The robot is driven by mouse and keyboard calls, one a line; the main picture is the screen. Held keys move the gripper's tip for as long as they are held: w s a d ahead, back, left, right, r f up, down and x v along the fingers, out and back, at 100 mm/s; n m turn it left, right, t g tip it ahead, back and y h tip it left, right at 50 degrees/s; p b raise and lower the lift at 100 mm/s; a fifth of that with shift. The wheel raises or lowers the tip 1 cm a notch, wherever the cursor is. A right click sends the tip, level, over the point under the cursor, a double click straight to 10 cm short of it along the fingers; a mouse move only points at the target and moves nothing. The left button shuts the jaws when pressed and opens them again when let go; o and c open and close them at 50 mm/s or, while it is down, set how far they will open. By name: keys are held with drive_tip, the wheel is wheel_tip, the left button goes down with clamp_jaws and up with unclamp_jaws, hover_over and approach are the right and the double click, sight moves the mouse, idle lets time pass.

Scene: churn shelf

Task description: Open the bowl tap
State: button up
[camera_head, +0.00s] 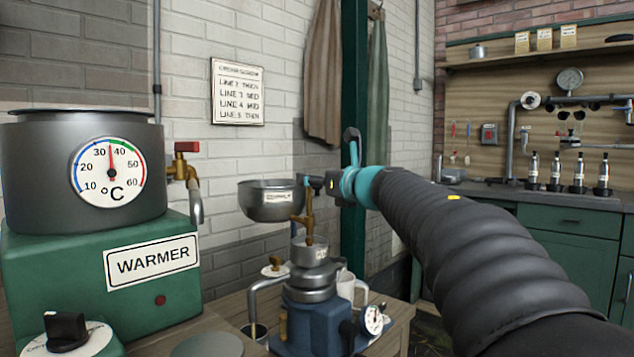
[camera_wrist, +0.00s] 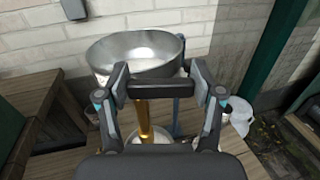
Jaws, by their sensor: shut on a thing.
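The bowl tap (camera_head: 309,212) is a brass fitting with a spout below the grey metal bowl (camera_head: 268,204), which carries a small white label. In the wrist view its brass pipe (camera_wrist: 143,118) runs down below the bowl (camera_wrist: 135,55). My gripper (camera_head: 314,183) is at the bowl's right side, by the tap's top. In the wrist view my gripper (camera_wrist: 160,86) has its two fingers at either end of a dark crossbar, which looks like the tap's handle. The bowl's visible inside looks empty. The fingers hide part of the tap.
The blue separator (camera_head: 318,310) stands under the tap on a wooden bench, with a white jug (camera_head: 347,286) behind. A green warmer (camera_head: 100,265) with a grey pot and a red-handled tap (camera_head: 187,147) is at left. A green post (camera_head: 355,240) stands close behind my arm.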

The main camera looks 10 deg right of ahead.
drive_tip(key=m+h, duration=0.1)
drive_tip(key=m+t+h, duration=0.1)
drive_tip(key=h, duration=0.1)
drive_tip(key=m+h+p, duration=0.1)
drive_tip(key=h, duration=0.1)
drive_tip(key=shift+s+a+r, duration=0.1)
drive_tip(key=shift+s, duration=0.25)
drive_tip(key=shift+s+a+m+g+h+p, duration=0.1)
drive_tip(key=shift+s+m+g+h+p, duration=0.2)
drive_tip(key=shift+m+g+h+p, duration=1.2)
drive_tip(key=shift+s+a+m+g+h+p, duration=0.15)
drive_tip(key=shift+s+m+h+p, duration=0.15)
drive_tip(key=shift+m+h, duration=2.45)
drive_tip(key=shift+s+d+m+g+h+p, duration=0.2)
drive_tip(key=shift+m+g+h+p, duration=0.75)
drive_tip(key=shift+h, duration=2.2)
drive_tip(key=shift+s+a, duration=0.15)
drive_tip(key=o, duration=1.2)
drive_tip(key=shift+c, duration=0.2)
